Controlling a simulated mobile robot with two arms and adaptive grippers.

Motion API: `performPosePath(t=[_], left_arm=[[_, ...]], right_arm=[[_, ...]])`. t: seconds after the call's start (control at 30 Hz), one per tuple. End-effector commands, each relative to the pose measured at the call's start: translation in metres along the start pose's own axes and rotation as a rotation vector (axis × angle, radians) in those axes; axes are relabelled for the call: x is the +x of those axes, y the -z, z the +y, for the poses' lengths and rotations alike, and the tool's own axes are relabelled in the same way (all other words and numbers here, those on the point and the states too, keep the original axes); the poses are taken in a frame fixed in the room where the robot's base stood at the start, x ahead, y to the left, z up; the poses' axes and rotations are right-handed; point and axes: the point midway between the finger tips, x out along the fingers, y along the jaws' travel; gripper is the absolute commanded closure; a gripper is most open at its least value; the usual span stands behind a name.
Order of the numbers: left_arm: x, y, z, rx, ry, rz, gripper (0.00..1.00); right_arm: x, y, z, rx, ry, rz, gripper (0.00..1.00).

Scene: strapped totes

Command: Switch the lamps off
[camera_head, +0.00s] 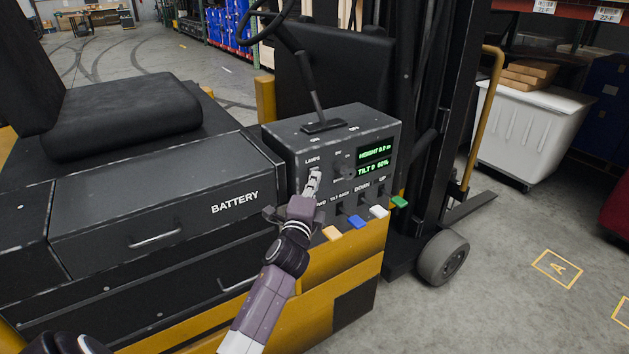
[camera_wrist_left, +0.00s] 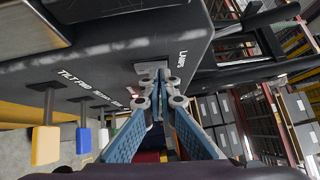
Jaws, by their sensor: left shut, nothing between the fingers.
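The black control box (camera_head: 283,141) stands on the forklift beside the seat. Its LAMPS label (camera_head: 312,160) is on the front face at upper left. My left gripper (camera_head: 314,173) is shut and empty, with its fingertips just below that label, at or very near the panel. In the left wrist view the shut fingers (camera_wrist_left: 160,88) point at a small grey plate (camera_wrist_left: 151,68) beside the LAMPS lettering (camera_wrist_left: 183,59). The fingers cover the switch there, so its position cannot be told. Whether they touch it is unclear. My right gripper is not in view.
Levers with orange (camera_head: 332,233), blue (camera_head: 356,222), white (camera_head: 379,212) and green (camera_head: 399,202) knobs stick out below and right of my gripper. A green-lit display (camera_head: 374,160) is right of it. A tall lever (camera_head: 315,90) rises from the box top.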

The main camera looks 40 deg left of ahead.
Motion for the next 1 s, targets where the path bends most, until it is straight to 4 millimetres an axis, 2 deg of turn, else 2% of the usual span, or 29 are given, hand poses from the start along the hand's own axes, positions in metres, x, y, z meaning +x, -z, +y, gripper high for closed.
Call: performPosePath(t=[0.23,0.3,0.67,0.93,1.0], left_arm=[[0.005,-0.004,-0.009,-0.039,-0.041,0.001,1.0],[0.003,-0.003,-0.002,-0.04,-0.04,0.001,1.0],[0.001,0.0,-0.001,-0.043,-0.043,0.001,1.0],[-0.025,0.025,-0.016,-0.038,-0.036,0.002,1.0],[-0.04,0.03,-0.019,-0.034,-0.033,0.002,1.0]], right_arm=[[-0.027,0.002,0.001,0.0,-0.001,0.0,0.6],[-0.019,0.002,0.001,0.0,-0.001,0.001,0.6],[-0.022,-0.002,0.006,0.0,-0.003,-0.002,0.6],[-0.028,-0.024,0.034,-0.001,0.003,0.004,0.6],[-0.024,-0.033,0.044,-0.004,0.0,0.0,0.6]])
